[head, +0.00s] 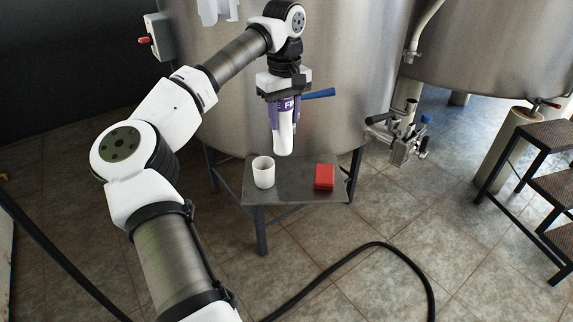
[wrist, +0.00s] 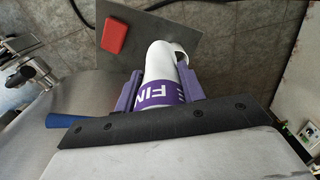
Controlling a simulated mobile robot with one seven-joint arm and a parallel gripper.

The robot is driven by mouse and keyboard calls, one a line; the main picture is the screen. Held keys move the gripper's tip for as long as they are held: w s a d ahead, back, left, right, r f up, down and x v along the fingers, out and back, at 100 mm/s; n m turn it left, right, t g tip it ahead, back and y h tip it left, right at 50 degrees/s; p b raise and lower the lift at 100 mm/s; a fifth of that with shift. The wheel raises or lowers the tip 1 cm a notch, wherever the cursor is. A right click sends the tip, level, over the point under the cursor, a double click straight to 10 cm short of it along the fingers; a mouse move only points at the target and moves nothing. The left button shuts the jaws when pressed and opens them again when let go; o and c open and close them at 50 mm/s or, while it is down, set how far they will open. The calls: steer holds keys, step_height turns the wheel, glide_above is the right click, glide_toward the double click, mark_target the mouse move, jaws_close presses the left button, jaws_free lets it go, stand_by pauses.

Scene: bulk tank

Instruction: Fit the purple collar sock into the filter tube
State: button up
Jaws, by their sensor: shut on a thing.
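My gripper (head: 284,112) is shut on the white sock with the purple collar (head: 285,138), held upright in front of the big steel tank. In the wrist view the sock (wrist: 160,64) sits between the two fingers, with its purple lettered band near the gripper body and its white end pointing away. A white open-topped cylinder (head: 263,173) stands on the small table, below and slightly left of the sock, apart from it in the head view. In the wrist view the sock hides most of it, leaving part of its rim (wrist: 181,50). I cannot tell whether this cylinder is the filter tube.
A red block (head: 324,177) lies on the right of the small grey table (head: 290,193). A blue handle (head: 319,93) shows right beside the gripper. The tank (head: 345,70) is close behind. A steel valve (head: 402,142) and black steps (head: 545,150) are right. A black hose crosses the floor.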

step_height(320, 180, down, 14)
stand_by(0.5)
steer(key=shift+f, duration=0.1)
steer(key=o, duration=1)
steer(key=shift+c, duration=0.2)
step_height(320, 180, up, 12)
steer(key=shift+r, duration=0.1)
steer(key=shift+d, duration=0.1)
